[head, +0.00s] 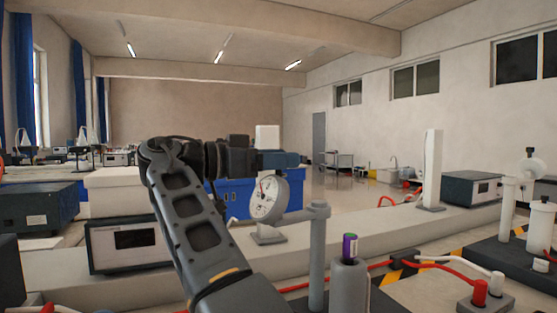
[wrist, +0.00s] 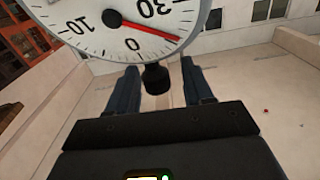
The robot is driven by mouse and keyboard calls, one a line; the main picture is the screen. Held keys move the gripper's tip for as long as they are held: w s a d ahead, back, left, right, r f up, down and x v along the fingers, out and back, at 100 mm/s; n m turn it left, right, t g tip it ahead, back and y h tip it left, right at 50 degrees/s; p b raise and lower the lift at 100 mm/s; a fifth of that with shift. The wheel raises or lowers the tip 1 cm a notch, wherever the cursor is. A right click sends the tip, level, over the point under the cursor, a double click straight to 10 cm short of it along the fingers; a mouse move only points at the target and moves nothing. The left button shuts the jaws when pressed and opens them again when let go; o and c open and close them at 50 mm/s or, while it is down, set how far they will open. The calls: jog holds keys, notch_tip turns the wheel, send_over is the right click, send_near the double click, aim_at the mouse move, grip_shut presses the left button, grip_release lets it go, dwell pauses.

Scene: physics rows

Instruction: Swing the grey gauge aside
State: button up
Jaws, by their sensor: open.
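The grey gauge (head: 266,198) has a round white dial with a red needle. It is joined by a short grey arm to an upright grey post (head: 317,255). My gripper (head: 292,160) is just above and behind the dial in the head view, with its fingers partly hard to make out. In the wrist view, the dial (wrist: 125,25) fills the top, and my open gripper (wrist: 160,75) has one finger on each side of a short black stem (wrist: 156,79) below the dial. I see gaps on both sides of the stem; I cannot tell its depth against the fingertips.
A purple-topped cell (head: 350,246) stands in a grey holder right of the post. Red cables and terminals (head: 480,292) lie at the right. A white upright plate (head: 432,170) and a boxed instrument (head: 472,189) stand farther back. Another instrument (head: 125,243) is at left.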

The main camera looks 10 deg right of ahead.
jog(key=shift+a, duration=0.1)
jog(key=s+a, duration=0.1)
jog(key=a, duration=0.6)
jog(key=shift+s+a, duration=0.2)
jog(key=shift+s, duration=0.05)
